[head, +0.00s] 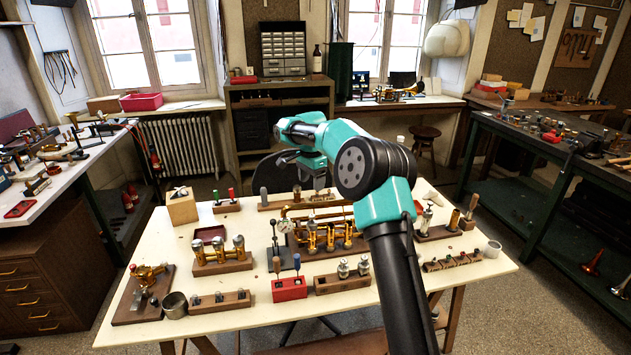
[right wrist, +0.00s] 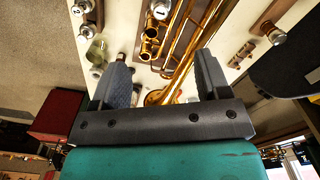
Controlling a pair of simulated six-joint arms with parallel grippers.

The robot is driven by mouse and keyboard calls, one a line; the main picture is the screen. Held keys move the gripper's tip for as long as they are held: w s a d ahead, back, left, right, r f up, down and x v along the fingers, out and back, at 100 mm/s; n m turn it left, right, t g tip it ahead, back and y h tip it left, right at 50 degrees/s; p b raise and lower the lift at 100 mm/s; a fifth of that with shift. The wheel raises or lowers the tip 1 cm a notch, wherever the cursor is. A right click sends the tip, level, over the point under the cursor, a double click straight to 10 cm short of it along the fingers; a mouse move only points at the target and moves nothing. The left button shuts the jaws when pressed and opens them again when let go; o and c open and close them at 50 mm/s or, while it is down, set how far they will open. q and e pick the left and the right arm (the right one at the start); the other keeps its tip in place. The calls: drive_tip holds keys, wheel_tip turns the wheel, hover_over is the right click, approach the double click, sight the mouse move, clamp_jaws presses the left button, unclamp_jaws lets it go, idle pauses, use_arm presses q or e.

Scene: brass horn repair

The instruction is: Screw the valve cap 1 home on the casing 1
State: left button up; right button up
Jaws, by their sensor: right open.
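Brass valve casings (head: 328,238) stand upright in a row on a wooden base near the table's middle. A second brass set with silver-topped cylinders (head: 222,252) stands on a wooden block to the left. My right gripper (head: 318,178) is above the far part of the table, behind the middle casings, partly hidden by my arm. In the right wrist view its fingers (right wrist: 162,68) are apart and empty, with brass tubing (right wrist: 183,60) beyond them. My left gripper is not in view.
A red block with tools (head: 289,289), a wooden block with silver-topped pieces (head: 343,283) and a metal cup (head: 174,305) stand along the front. A dial gauge (head: 285,226) stands beside the middle casings. A white cup (head: 492,249) is at the right edge.

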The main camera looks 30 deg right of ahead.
sight(311, 218)
drive_tip(key=shift+f, duration=0.15)
wheel_tip(311, 218, down, 17)
drive_tip(key=shift+a+f, duration=0.1)
idle(0.9)
drive_tip(key=c, duration=1.1)
drive_tip(key=m, duration=0.3)
drive_tip(key=shift+m, duration=1.1)
drive_tip(key=shift+m, duration=1)
drive_tip(key=m, duration=0.3)
drive_tip(key=shift+w+f, duration=0.1)
